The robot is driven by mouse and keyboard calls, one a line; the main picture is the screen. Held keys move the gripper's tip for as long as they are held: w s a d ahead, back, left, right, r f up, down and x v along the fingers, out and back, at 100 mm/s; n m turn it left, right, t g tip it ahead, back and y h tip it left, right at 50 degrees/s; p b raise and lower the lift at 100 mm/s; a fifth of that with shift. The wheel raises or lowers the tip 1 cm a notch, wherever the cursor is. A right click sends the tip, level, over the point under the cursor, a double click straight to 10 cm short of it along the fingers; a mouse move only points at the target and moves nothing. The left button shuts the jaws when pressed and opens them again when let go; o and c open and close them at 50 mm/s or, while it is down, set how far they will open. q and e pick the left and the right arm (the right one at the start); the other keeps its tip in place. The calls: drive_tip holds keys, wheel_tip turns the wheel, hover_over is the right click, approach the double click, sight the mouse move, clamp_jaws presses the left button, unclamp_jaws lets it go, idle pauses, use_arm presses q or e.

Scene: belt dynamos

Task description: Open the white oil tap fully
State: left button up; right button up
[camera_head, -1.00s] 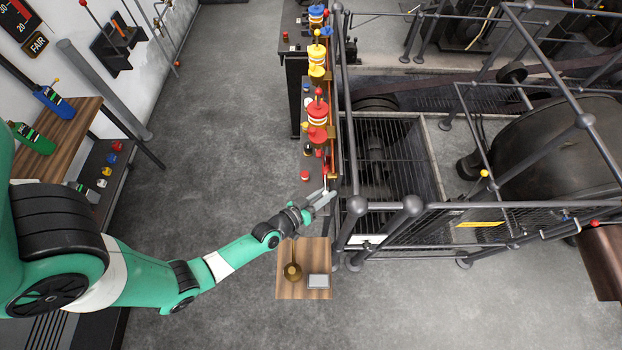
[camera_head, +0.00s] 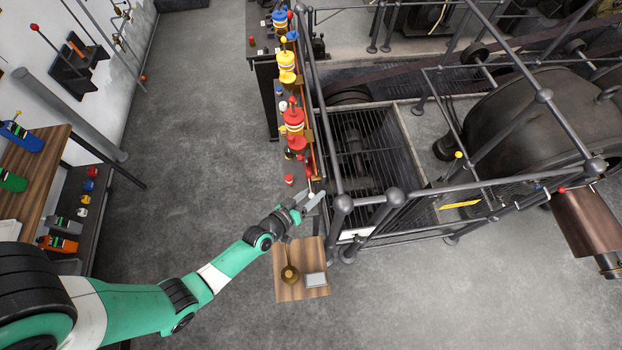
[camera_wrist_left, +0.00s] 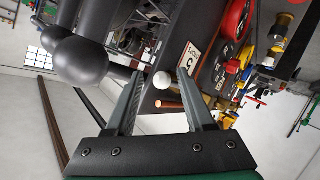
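The white oil tap shows as a small white ball knob (camera_head: 311,195) at the near end of the dark bench that carries the coloured oilers. My left gripper (camera_head: 308,198) is at this knob, coming from the lower left. In the left wrist view the white knob (camera_wrist_left: 162,80) appears between the tips of the two open fingers (camera_wrist_left: 164,86), with gaps on both sides. I cannot tell from this how far the tap is turned. The tap's body is mostly hidden. My right gripper is not in view.
Red (camera_head: 293,121), yellow and blue oilers line the bench beyond the knob. A grey railing (camera_head: 343,205) stands close on the right. The floor to the left is clear.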

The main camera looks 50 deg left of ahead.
use_arm(q)
drive_tip(key=shift+f, duration=0.1)
drive_tip(key=shift+s, duration=0.25)
drive_tip(key=p+v, duration=0.2)
drive_tip(key=v, duration=0.9)
drive_tip(key=shift+r, duration=0.25)
